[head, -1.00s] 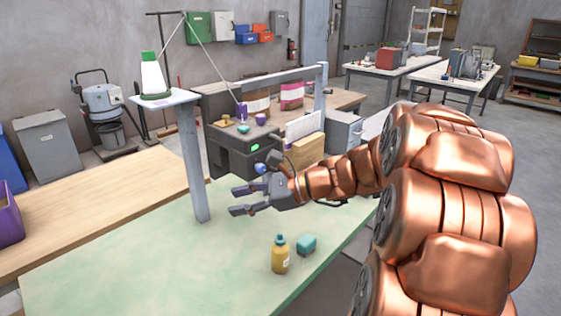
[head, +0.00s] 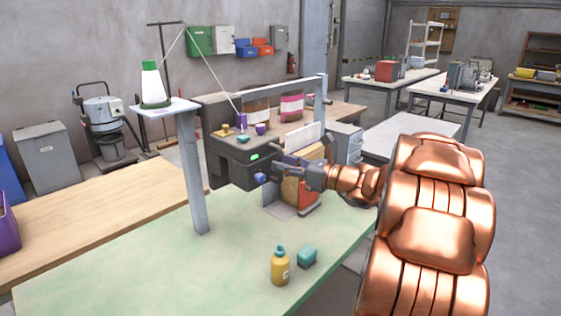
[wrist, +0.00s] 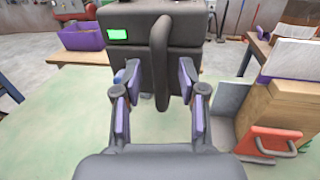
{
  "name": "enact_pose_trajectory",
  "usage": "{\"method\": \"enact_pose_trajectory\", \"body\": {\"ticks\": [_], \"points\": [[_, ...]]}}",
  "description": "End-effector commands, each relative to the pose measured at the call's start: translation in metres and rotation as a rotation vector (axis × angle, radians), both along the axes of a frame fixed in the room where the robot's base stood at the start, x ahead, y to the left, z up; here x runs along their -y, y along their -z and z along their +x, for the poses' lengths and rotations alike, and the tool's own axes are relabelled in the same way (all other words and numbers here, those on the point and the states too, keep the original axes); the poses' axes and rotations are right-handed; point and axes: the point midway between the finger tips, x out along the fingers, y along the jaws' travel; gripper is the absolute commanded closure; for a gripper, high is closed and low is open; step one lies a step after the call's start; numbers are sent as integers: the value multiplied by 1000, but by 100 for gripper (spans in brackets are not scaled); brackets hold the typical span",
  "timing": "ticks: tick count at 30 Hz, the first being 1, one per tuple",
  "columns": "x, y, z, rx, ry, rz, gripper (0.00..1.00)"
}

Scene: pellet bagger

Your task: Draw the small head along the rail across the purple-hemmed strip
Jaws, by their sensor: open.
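A dark grey machine (head: 228,160) with a green display stands at the far edge of the green table. My gripper (head: 282,171) is open at its front right side. In the wrist view my gripper (wrist: 160,75) has purple-padded fingers either side of a dark curved bar (wrist: 160,45); I cannot tell whether they touch it. A white sheet with a purple lower edge (wrist: 290,62) stands to the right, above a tan block (wrist: 270,105). The sheet also shows in the head view (head: 303,137). I cannot clearly pick out the small head or its rail.
A red bracket-like part (wrist: 273,141) sits low on the tan block's front. A grey post (head: 193,175) carries a white-and-green cone (head: 151,82). The table's left middle is clear.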

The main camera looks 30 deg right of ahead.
Motion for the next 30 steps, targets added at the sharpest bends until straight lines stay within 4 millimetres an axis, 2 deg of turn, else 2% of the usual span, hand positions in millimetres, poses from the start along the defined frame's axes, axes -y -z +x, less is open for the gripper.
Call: {"method": "enact_pose_trajectory", "body": {"ticks": [6,15,27,30], "points": [[-7,0,14,0,-1,0,59],[-7,0,16,0,0,0,60],[-7,0,15,0,0,0,100],[-7,0,15,0,0,0,100]]}}
